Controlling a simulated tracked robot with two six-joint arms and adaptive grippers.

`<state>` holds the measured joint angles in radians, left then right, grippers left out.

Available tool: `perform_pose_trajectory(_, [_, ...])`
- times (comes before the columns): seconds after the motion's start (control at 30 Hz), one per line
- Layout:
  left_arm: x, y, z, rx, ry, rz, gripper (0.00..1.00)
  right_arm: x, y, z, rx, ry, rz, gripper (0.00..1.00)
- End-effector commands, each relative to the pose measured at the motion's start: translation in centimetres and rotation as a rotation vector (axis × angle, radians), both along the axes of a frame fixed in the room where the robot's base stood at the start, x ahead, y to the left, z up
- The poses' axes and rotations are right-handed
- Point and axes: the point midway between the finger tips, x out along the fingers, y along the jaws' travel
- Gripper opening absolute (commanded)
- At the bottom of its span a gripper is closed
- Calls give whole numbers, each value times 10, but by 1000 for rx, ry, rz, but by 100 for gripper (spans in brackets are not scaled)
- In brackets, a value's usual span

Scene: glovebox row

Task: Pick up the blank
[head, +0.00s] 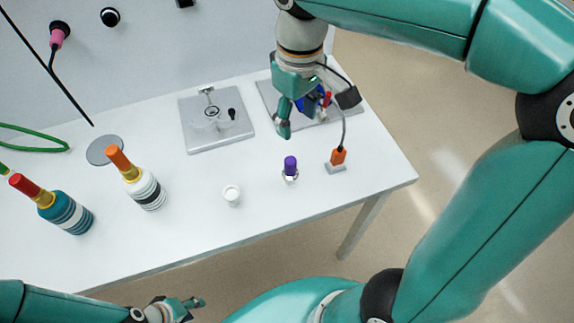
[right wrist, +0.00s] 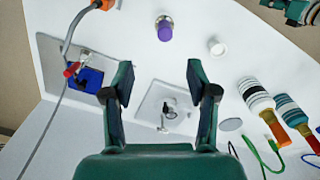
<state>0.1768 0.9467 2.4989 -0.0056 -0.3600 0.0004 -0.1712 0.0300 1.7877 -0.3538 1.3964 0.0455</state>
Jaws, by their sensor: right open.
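I cannot tell for certain which piece is the blank. Two small loose pieces stand near the table's front: a purple-topped piece with a pale base (head: 290,168) and a small white round piece (head: 232,195). Both also show near the top of the right wrist view, the purple one (right wrist: 164,30) left of the white one (right wrist: 216,46). My right gripper (right wrist: 158,80) is open, with nothing between its fingers. In the head view it hangs above the table behind the purple-topped piece. My left gripper (head: 183,308) is low at the bottom edge, off the table; its jaw opening is unclear.
A grey plate with a small fixture (head: 190,138) lies at the back. Another plate with a blue block (right wrist: 88,80) is partly hidden by my right gripper. An orange cable plug (head: 338,156) stands at right. Two striped bottles (head: 148,193) (head: 70,214) and a grey disc (head: 100,150) are left.

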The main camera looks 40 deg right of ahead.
Motion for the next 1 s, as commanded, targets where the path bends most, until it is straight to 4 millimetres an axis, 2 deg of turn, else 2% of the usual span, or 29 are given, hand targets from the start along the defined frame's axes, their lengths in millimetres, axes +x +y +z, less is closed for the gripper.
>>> perform_pose_trajectory(0.4, [0, 0, -5, 0, 0, 0, 40, 7, 11, -84, 0, 6, 33, 58])
perform_pose_trajectory(0.53, [0, 0, -6, 0, 0, 0, 40, 8, 12, -100, 0, 4, 35, 58])
perform_pose_trajectory(0.77, [0, 0, -5, 0, 0, 0, 40, 8, 13, -112, -1, 4, 37, 58])
perform_pose_trajectory(1.0, [0, 0, -1, 0, 0, 0, 40, 9, 16, -146, 0, 6, 38, 58])
